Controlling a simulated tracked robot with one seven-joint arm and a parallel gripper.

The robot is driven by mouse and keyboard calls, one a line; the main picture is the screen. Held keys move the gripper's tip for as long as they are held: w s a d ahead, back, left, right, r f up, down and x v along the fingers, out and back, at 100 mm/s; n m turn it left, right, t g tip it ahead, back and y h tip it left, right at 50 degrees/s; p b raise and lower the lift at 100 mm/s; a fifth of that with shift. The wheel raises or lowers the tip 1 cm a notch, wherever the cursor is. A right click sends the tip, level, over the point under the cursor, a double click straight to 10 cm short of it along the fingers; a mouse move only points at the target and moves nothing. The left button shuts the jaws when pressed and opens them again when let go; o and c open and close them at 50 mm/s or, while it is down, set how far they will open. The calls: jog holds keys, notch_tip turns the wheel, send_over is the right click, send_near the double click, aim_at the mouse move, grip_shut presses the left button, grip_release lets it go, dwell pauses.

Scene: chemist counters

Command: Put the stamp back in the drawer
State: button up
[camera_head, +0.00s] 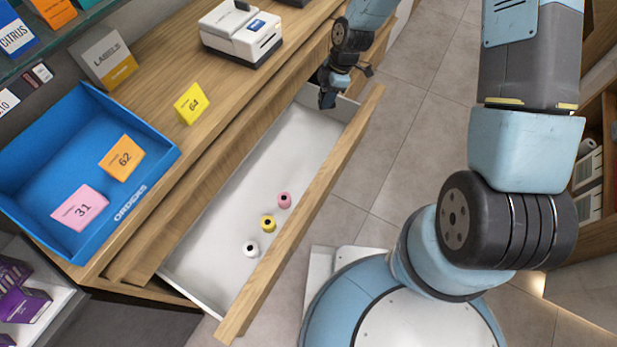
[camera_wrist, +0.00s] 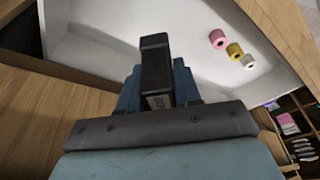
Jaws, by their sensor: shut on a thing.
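The drawer (camera_head: 290,135) is open, with a pale inside and a wooden front; its pale inside also shows in the wrist view (camera_wrist: 100,22). My gripper (camera_head: 333,80) is at the drawer's far end, by its far wall. It is shut on a dark block, which I take to be the stamp (camera_wrist: 155,60). In the wrist view the block sticks out beyond the blue fingers of my gripper (camera_wrist: 158,85), with small pale lettering near its base. In the head view the stamp (camera_head: 327,98) is a small black shape pointing down; I cannot tell if it touches the drawer.
A pink roll (camera_head: 285,200), a yellow roll (camera_head: 268,222) and a white roll (camera_head: 251,248) stand in the drawer's near half. The drawer floor between them and my gripper is clear. On the counter are a blue tray (camera_head: 150,150), a yellow card (camera_head: 191,103) and a white device (camera_head: 242,35).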

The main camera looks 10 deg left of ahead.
jog(key=s+a+f+n+g+h, duration=0.1)
jog(key=s+a+f+n, duration=0.1)
jog(key=s+f+n, duration=0.5)
jog(key=s+a+f+n+g+h, duration=0.1)
jog(key=s+a+f+n, duration=0.15)
jog(key=s+f, duration=0.45)
jog(key=shift+w+a+f, duration=0.1)
jog(key=shift+w+f, duration=0.25)
jog(key=shift+f, duration=1.75)
jog(key=shift+w+a+f, duration=0.1)
jog(key=shift+w+f, duration=0.25)
jog(key=shift+f, duration=1.75)
jog(key=shift+w+a+f, duration=0.1)
jog(key=shift+w+f, duration=0.25)
jog(key=shift+f, duration=1.75)
jog(key=o, duration=0.9)
jog(key=shift+c, duration=0.2)
